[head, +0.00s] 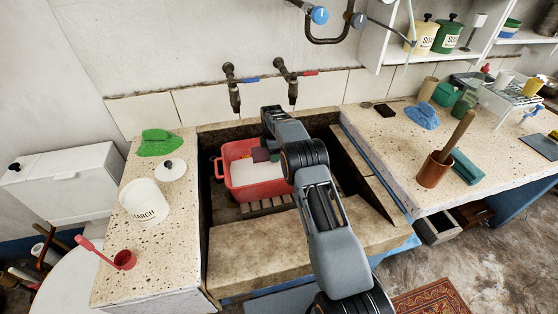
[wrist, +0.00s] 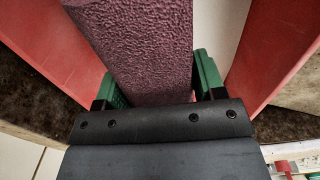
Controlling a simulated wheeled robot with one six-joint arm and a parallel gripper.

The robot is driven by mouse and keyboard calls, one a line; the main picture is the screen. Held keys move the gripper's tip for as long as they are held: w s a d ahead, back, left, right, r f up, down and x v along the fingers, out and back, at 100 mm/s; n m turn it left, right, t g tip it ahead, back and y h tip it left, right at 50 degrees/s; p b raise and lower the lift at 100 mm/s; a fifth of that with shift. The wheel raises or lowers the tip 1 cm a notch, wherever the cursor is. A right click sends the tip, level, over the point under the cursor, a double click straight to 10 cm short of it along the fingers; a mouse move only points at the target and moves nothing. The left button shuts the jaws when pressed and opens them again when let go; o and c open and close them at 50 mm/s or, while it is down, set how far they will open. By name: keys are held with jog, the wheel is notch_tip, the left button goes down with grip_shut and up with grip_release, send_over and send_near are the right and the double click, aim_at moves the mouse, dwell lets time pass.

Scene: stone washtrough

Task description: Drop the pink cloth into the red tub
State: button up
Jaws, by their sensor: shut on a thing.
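The pink cloth (wrist: 140,45) looks dull purple-pink and fills the space between the green fingers of my gripper (wrist: 160,80) in the wrist view. My gripper is shut on it. In the head view the cloth (head: 262,155) shows as a small dark patch below my gripper (head: 272,155), over the red tub (head: 233,193). The red tub stands in the stone trough and has a pale inside. Its red walls (wrist: 270,50) show on both sides of the cloth in the wrist view. I cannot tell whether the cloth touches the tub's bottom.
Two taps (head: 233,88) stick out from the wall above the trough. A green cloth (head: 158,142), a white starch pot (head: 145,200) and a red scoop (head: 123,260) are on the left slab. A brown pot (head: 434,172) and a blue cloth (head: 422,116) are on the right counter.

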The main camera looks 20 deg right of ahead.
jog(key=o, duration=1.1)
jog(key=shift+w+r, duration=0.15)
jog(key=shift+r, duration=3.6)
